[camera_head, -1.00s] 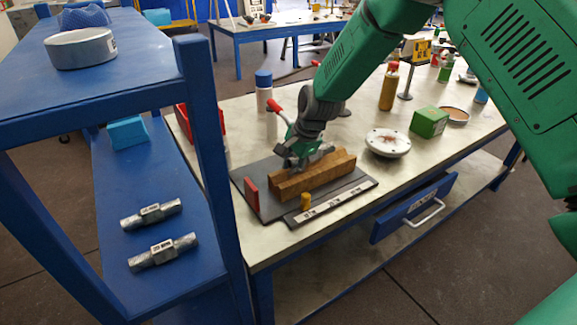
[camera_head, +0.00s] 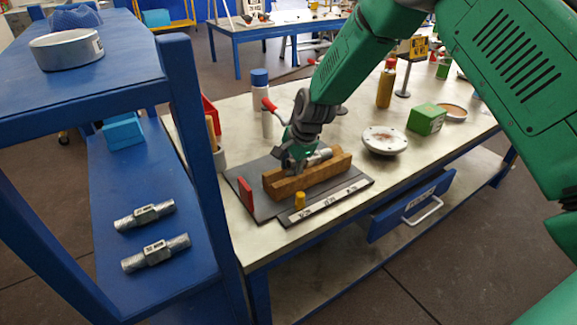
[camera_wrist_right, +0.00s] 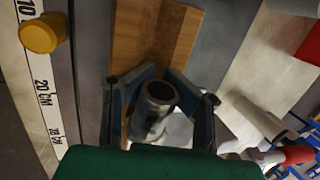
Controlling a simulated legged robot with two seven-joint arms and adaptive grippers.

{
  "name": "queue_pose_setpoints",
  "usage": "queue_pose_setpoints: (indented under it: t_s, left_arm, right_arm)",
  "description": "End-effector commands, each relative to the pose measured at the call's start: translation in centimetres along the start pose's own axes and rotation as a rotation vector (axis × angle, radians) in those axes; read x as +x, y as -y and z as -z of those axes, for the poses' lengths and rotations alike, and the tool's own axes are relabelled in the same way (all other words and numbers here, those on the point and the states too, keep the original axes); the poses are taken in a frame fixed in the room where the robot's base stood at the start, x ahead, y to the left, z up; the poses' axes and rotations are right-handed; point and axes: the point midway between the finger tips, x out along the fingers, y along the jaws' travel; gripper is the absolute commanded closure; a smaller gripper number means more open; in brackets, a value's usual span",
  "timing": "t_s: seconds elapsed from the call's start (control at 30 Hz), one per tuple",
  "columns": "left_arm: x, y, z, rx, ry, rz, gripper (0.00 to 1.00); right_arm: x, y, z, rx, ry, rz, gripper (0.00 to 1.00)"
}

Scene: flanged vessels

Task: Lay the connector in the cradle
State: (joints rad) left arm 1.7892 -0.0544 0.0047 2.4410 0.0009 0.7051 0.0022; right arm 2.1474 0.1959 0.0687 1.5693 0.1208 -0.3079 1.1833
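My right gripper (camera_wrist_right: 160,78) points down at the wooden cradle (camera_wrist_right: 152,35), a brown grooved block. Its fingers are bent in on both sides of a grey metal connector (camera_wrist_right: 151,110), whose hollow end faces the camera. In the head view, the right gripper (camera_head: 292,165) is over the left half of the cradle (camera_head: 335,172). The connector (camera_head: 319,157) shows just right of the fingers, in line with the groove; contact with the groove is hard to make out. My left gripper is not in view.
Two similar labelled connectors lie on the blue shelf (camera_head: 112,262) at left. A flanged disc (camera_head: 385,141) and green box (camera_head: 427,119) stand to the right.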

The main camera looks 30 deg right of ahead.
Motion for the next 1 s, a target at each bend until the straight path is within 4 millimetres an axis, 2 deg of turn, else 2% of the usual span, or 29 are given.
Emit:
queue_pose_setpoints:
  t_s: [0.03,0.4,0.53,0.67,0.9,1.0]
  left_arm:
    - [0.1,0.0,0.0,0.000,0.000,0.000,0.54]
    - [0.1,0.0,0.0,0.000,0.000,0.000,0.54]
    - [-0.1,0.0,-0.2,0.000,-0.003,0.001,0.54]
    - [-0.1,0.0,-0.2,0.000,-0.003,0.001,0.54]
    - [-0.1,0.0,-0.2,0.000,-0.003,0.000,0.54]
    - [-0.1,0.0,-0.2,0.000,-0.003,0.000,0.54]
  right_arm:
    - [0.6,-1.0,0.2,0.002,0.001,-0.024,0.66]
    - [0.4,-1.2,0.3,0.004,-0.001,-0.023,0.66]
    - [-0.3,-1.1,0.3,0.004,-0.001,-0.021,0.66]
    - [-2.6,-0.8,0.2,0.004,-0.003,-0.015,0.66]
    - [-7.9,-0.4,0.0,0.000,-0.005,-0.009,0.66]
    - [-9.6,-0.3,-0.1,0.000,-0.005,-0.009,0.66]
